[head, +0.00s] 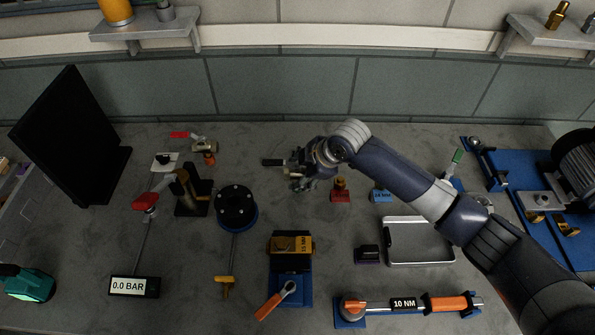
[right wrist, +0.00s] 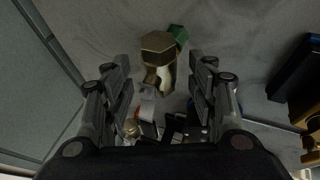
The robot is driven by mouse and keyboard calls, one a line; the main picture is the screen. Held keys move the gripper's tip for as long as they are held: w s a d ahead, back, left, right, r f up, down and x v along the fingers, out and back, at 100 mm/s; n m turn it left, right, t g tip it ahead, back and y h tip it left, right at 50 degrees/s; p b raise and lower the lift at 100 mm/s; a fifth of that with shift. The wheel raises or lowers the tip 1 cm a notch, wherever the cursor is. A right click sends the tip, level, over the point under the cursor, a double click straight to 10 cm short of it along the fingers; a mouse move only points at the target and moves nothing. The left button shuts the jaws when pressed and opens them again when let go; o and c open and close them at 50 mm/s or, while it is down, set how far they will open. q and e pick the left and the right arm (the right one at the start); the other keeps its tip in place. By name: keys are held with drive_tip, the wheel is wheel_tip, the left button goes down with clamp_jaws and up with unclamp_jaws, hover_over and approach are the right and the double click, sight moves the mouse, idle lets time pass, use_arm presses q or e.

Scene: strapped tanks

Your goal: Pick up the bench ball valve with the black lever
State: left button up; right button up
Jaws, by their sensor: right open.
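A black lever (head: 272,162) sticks out to the left of my right gripper (head: 299,175) in the head view; the gripper hides most of what it belongs to. In the right wrist view, a fitting with a brass hexagonal end (right wrist: 158,43) and a pale metal body lies between and beyond the two fingers. A green part (right wrist: 179,36) shows behind it. The fingers of the right gripper (right wrist: 158,78) are spread on both sides, with gaps to the fitting. My left gripper is in neither view.
A red-lever valve (head: 203,144) stands to the left, and a green-handled one (head: 457,157) to the right. A black disc (head: 236,207) and a small red block (head: 341,192) are close by. A silver tray frame (head: 417,262) lies at front right. The bench behind the gripper is clear.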

drive_tip(key=shift+w+a+f, duration=0.25)
drive_tip(key=shift+f, duration=0.35)
drive_tip(key=shift+c, duration=0.6)
clamp_jaws()
drive_tip(key=shift+r, duration=0.15)
